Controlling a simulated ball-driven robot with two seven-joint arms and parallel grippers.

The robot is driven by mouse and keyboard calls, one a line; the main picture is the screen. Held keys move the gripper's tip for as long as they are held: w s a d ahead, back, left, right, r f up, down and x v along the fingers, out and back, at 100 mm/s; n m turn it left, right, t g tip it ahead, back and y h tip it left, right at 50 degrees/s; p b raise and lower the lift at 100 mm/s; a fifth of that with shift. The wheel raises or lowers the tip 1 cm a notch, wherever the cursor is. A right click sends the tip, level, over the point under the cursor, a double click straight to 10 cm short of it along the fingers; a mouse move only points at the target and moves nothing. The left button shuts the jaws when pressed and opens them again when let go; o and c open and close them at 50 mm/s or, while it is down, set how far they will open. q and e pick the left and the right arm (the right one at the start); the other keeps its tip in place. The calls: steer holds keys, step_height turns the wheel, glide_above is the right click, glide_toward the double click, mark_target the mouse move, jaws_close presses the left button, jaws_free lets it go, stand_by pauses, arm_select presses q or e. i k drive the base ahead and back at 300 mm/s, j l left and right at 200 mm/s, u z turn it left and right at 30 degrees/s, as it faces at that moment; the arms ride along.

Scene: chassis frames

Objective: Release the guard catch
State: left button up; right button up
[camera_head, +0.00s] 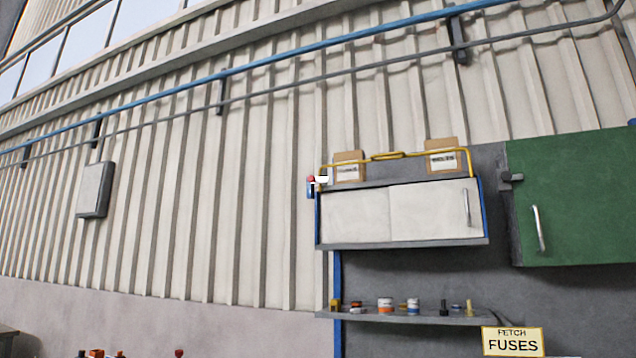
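A yellow guard rail (345,164) runs along the top of a white-doored wall cabinet (353,215), with a thicker yellow piece (387,156) near its middle. At the rail's left end is a small blue, red and white fitting (312,186). A grey latch-like piece (511,178) sits at the left edge of a green door (580,200). I cannot tell which of these is the guard catch, or whether anything is latched. Neither gripper shows in the head view.
Two labelled cardboard boxes (349,167) (441,157) stand behind the rail. Below the cabinet, a shelf (420,318) holds several small items. A "FETCH FUSES" sign (512,341) hangs at its right. A grey box (94,190) is on the corrugated wall. Small items show at bottom left.

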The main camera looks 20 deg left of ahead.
mark_target(311, 179)
steer(key=i+l+u, duration=0.15)
steer(key=i, duration=1.9)
steer(key=j, duration=0.1)
